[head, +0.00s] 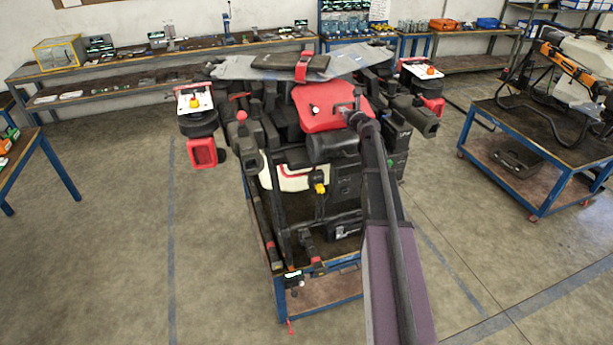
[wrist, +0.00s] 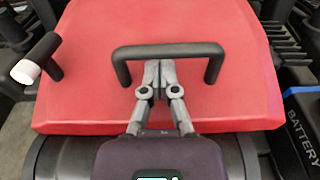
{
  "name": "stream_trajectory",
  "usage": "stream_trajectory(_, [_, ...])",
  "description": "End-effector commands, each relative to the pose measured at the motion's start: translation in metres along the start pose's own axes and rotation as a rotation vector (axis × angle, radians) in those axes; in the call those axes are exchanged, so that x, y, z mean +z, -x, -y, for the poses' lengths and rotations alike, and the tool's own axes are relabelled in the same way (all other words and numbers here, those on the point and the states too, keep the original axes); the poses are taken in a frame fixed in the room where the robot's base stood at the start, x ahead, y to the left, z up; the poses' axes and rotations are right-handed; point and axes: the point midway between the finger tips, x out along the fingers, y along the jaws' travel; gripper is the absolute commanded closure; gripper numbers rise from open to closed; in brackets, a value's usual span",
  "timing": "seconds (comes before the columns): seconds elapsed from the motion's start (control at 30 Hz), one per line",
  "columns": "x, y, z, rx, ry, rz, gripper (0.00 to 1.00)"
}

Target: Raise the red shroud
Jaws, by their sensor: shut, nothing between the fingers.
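The red shroud (head: 318,104) sits on top of the drone, near the middle of the head view. It fills much of the wrist view (wrist: 90,70) and carries a black bar handle (wrist: 140,52). My gripper (wrist: 158,68) is shut, with its fingertips together at the handle's bar, near its middle. I cannot tell whether the fingertips touch the bar or lie under it. In the head view the end of my gripper (head: 350,108) is at the shroud's right part. A black peg with a white end (wrist: 26,72) stands at the shroud's left edge.
The drone (head: 345,180) rests on a blue-framed cart (head: 281,300), with its arms and motors close around the shroud. A black battery (wrist: 297,125) lies right of it. A second cart (head: 545,165) stands at the right. Floor is clear at the left.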

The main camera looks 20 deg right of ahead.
Motion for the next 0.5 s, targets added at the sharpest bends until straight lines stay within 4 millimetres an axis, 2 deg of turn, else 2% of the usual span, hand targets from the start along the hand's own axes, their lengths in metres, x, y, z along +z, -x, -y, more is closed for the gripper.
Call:
stream_trajectory(0.03, [-0.009,-0.002,0.000,0.000,0.000,0.000,1.00])
stream_trajectory(0.17, [-0.019,-0.004,0.000,0.000,0.000,0.000,1.00])
stream_trajectory(0.5, [-0.014,0.048,-0.001,-0.001,0.000,0.000,1.00])
